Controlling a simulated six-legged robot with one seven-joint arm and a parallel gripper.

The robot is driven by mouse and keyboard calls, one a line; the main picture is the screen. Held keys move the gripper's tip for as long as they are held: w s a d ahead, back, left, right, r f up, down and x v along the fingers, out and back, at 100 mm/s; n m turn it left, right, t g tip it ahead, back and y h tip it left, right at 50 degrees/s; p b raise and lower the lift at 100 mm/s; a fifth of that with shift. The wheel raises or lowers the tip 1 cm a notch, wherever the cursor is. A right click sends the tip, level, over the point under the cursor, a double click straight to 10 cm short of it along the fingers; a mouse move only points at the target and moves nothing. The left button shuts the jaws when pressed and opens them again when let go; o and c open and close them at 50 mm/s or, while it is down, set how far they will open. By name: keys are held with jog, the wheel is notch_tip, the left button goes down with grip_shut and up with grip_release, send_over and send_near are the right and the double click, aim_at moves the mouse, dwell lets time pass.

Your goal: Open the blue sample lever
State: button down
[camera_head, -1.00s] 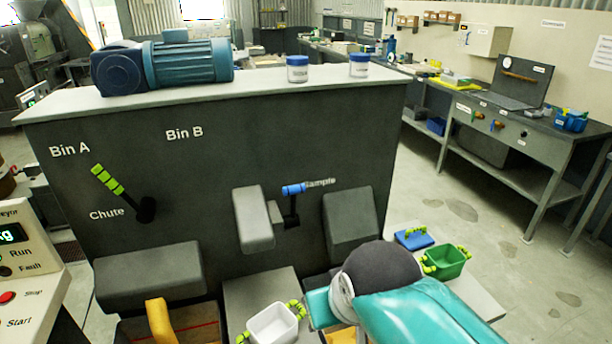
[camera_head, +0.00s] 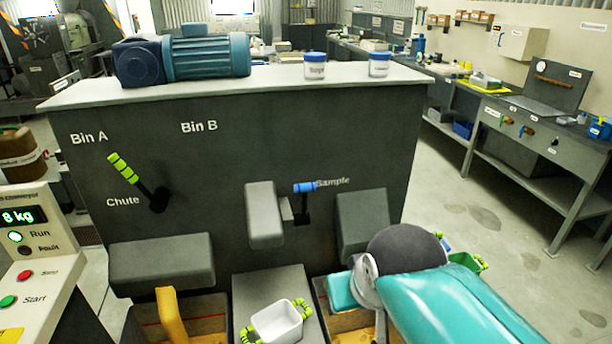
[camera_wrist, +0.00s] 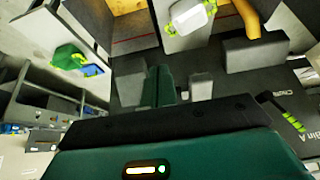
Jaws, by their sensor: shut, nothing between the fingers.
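The blue sample lever (camera_head: 304,187) is on the front of the dark grey machine (camera_head: 215,225) in the head view. Its blue handle lies crosswise at the top of a black stem, left of the "Sample" label. A light grey block (camera_head: 264,215) juts out just left of it. My gripper (camera_wrist: 160,72) shows in the wrist view as two dark green fingers, shut together and empty, in front of the machine face. I cannot make out the blue handle in the wrist view.
The chute lever (camera_head: 137,182) with a yellow-green grip is at left. A grey hood (camera_head: 362,220) juts out right of the sample lever. A white container (camera_head: 277,322) with green handles stands below. A control panel (camera_head: 25,250) is at lower left. Open floor lies at right.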

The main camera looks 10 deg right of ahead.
jog(key=w+r, duration=0.4)
jog(key=w, duration=0.5)
jog(key=w+r, duration=0.5)
jog(key=w, duration=0.3)
jog(key=r, duration=0.1)
send_over(305, 201)
jog(key=shift+w+d+t, duration=0.15)
jog(key=shift+t, duration=0.15)
jog(key=f, duration=0.3)
jog(key=w+f, duration=0.1)
jog(key=f, duration=0.5)
jog(key=shift+w+f, duration=0.2)
jog(key=shift+w, duration=0.05)
jog(key=shift+s, duration=0.2)
jog(key=shift+w, duration=0.1)
